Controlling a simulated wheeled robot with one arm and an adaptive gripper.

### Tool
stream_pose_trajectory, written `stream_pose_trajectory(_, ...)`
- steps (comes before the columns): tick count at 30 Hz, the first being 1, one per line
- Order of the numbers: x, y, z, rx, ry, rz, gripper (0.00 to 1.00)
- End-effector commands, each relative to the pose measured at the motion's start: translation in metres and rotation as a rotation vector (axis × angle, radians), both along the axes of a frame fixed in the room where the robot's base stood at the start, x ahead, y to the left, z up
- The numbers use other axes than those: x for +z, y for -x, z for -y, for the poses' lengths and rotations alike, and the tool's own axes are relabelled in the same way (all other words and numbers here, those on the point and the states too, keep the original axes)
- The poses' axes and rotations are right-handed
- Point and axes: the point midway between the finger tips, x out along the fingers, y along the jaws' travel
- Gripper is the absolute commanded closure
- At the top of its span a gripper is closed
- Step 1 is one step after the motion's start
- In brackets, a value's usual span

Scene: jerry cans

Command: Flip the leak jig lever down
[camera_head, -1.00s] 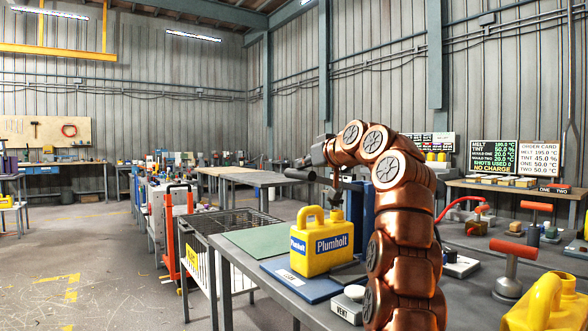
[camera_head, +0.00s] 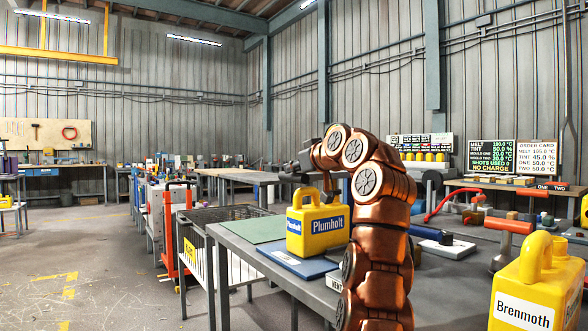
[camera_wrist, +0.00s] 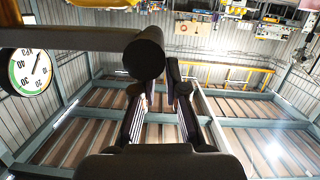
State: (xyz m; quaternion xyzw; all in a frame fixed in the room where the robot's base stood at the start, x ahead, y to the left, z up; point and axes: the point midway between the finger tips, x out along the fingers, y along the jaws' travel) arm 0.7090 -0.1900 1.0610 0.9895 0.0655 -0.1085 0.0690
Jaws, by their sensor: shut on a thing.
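The leak jig's lever is a grey bar (camera_wrist: 75,38) in the wrist view, ending in a dark round grip (camera_wrist: 145,60). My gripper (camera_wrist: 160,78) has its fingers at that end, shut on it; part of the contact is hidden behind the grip. A round white dial gauge (camera_wrist: 28,70) stands at the left. In the head view my gripper (camera_head: 293,172) is above and left of the yellow Plumholt can (camera_head: 317,225), apart from it. The can is upright on a blue plate (camera_head: 290,263). My arm hides most of the jig there.
A green mat (camera_head: 253,229) lies on the grey bench beside the blue plate. A wire-sided cart (camera_head: 225,217) stands left of the bench.

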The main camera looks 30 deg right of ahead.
Motion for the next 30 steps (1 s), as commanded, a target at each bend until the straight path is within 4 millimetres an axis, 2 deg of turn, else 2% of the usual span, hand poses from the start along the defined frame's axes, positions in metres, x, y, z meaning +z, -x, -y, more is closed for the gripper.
stream_pose_trajectory(1,-0.016,-0.004,0.005,-0.004,-0.006,-0.035,1.00)
stream_pose_trajectory(11,-0.021,-0.005,0.007,-0.005,-0.009,-0.047,1.00)
stream_pose_trajectory(16,-0.008,-0.005,0.003,-0.004,-0.009,-0.046,1.00)
stream_pose_trajectory(26,0.037,-0.002,-0.011,0.005,-0.001,-0.014,1.00)
stream_pose_trajectory(30,0.039,0.008,-0.011,0.005,-0.001,-0.006,1.00)
